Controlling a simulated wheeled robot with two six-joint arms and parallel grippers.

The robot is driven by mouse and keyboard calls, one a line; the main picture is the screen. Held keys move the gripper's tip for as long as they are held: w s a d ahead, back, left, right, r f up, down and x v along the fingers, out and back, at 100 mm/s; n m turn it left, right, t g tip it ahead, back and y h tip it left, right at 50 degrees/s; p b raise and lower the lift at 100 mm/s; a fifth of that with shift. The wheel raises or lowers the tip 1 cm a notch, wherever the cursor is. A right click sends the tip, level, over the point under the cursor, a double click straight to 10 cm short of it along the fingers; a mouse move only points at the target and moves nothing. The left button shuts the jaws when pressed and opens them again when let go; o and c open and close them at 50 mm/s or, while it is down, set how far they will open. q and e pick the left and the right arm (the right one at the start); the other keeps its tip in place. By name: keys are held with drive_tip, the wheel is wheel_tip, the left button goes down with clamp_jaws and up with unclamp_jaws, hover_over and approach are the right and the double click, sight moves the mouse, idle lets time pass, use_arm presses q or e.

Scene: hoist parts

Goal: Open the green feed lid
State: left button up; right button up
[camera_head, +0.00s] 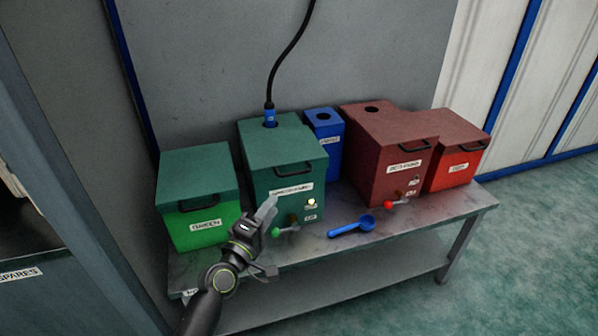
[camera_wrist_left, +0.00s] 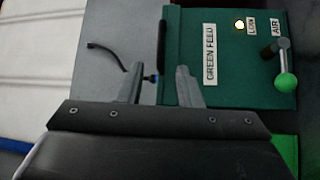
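The green feed box (camera_head: 265,180) is dark green, with a lid (camera_head: 275,145) lying closed on top. A black bar handle (camera_head: 294,169) is at the lid's front edge and also shows in the left wrist view (camera_wrist_left: 162,45). My left gripper (camera_head: 268,208) is in front of the box, low and left of its label. In the wrist view its two fingers (camera_wrist_left: 160,75) are apart and empty, with the handle in the gap between them, beyond the tips. A lit lamp (camera_head: 311,202) and a green-knobbed air lever (camera_head: 280,231) are on the front. My right gripper is out of view.
A green box (camera_head: 205,225) stands left of the feed box. A blue box (camera_head: 324,140), dark red box (camera_head: 395,165) and red box (camera_head: 455,170) stand right. A blue scoop (camera_head: 350,226) lies on the bench (camera_head: 440,212). A black hose (camera_head: 273,80) enters the feed box's top.

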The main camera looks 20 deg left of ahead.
sight(297, 173)
use_arm(q)
drive_tip(key=x, duration=1.4)
clamp_jaws()
